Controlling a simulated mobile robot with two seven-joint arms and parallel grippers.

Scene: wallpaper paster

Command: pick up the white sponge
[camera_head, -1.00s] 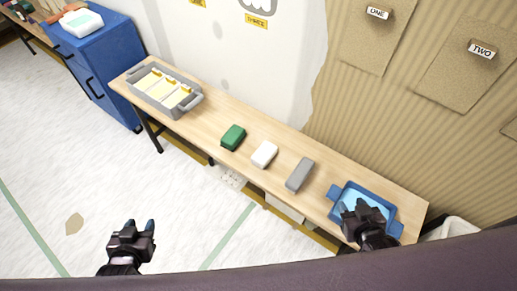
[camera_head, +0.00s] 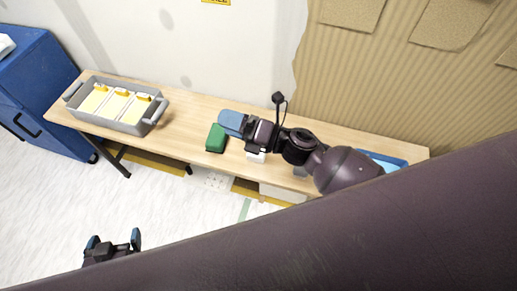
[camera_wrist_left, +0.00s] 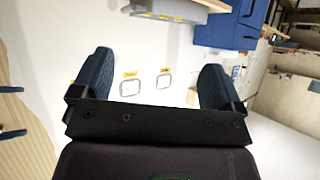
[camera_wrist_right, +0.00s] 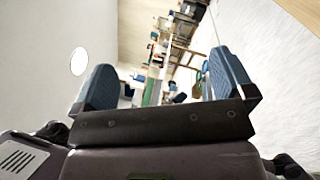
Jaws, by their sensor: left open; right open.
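The white sponge (camera_head: 256,157) lies on the wooden table and is mostly hidden under my right arm in the head view. The green block (camera_head: 216,138) lies just left of it. My right gripper (camera_head: 231,122) is raised over the table, above and left of the sponge, beside the green block in the picture. It is open and empty; its two fingers are spread in the right wrist view (camera_wrist_right: 157,90). My left gripper (camera_head: 114,242) is open and empty over the floor in front of the table, and its spread fingers show in the left wrist view (camera_wrist_left: 157,82).
A grey tray (camera_head: 143,128) with yellow-handled tools stands at the table's left end. A blue tray (camera_head: 386,158) is at the right end, partly hidden by my arm, as is a grey block (camera_head: 300,171). A blue cabinet (camera_head: 50,90) stands left of the table (camera_head: 185,112).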

